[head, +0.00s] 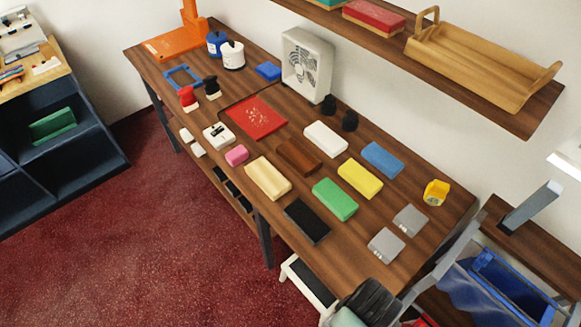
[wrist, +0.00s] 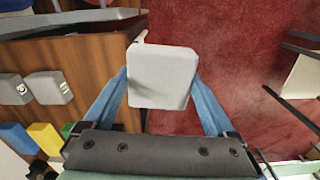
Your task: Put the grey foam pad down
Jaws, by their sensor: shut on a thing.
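In the wrist view my gripper (wrist: 162,80) is shut on a pale grey foam pad (wrist: 161,66), held between its two blue fingers. The pad appears beyond the edge of the wooden counter, with red carpet behind it. Two other grey pads lie apart on the counter (head: 335,255), near its right end in the head view: one farther back (head: 410,220), one nearer the front (head: 385,246). Both also show at the left of the wrist view. I cannot make out the held pad in the head view.
Yellow (head: 360,178), green (head: 335,199), blue (head: 382,159) and black (head: 307,221) blocks lie left of the grey pads. A yellow item (head: 436,192) stands behind them. A step stool (head: 308,284) is below the front edge. A blue crate (head: 512,288) is at right.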

